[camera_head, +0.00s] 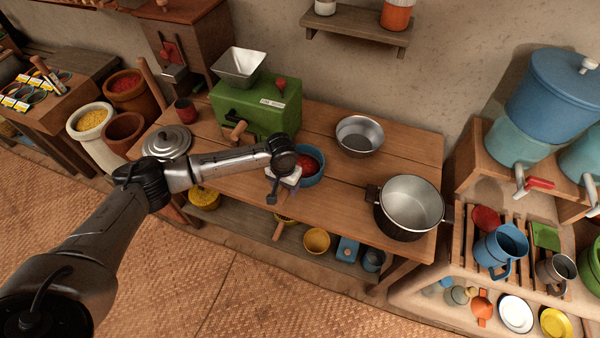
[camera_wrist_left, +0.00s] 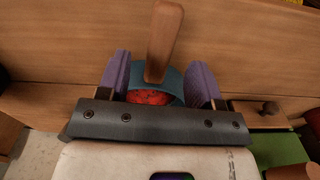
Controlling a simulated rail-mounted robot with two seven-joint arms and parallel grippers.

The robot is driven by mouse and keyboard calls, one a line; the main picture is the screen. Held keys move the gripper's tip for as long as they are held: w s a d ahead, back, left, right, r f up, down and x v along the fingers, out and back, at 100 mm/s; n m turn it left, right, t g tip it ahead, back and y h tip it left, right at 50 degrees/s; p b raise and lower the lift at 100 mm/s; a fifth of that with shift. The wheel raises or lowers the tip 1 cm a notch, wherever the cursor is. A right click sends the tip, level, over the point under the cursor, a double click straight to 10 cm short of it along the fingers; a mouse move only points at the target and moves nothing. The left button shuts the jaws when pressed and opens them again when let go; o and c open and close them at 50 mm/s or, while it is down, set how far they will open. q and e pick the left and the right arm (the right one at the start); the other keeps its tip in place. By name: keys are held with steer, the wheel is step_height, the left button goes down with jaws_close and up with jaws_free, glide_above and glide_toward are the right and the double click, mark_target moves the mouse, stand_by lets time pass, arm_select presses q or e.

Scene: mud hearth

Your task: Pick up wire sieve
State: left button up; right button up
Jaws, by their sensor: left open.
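My left gripper (camera_head: 280,188) is above the front of the wooden table, beside the blue bowl (camera_head: 314,178) with red contents. In the left wrist view the left gripper (camera_wrist_left: 160,78) is open, its two purple fingers apart. A wooden handle (camera_wrist_left: 165,38) lies between and beyond the fingers, over the rim of the blue bowl (camera_wrist_left: 172,80). My right gripper is not in view.
A green mill (camera_head: 255,108) with a metal hopper stands behind. A pot lid (camera_head: 167,140) is to the left. A metal basin (camera_head: 360,135) and a large pot (camera_head: 410,205) are to the right. A lower shelf holds a yellow bowl (camera_head: 316,240).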

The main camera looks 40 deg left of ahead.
mark_target(285, 190)
arm_select(q)
steer(key=shift+f+b, duration=0.9)
steer(key=shift+f, duration=2.05)
jaws_close()
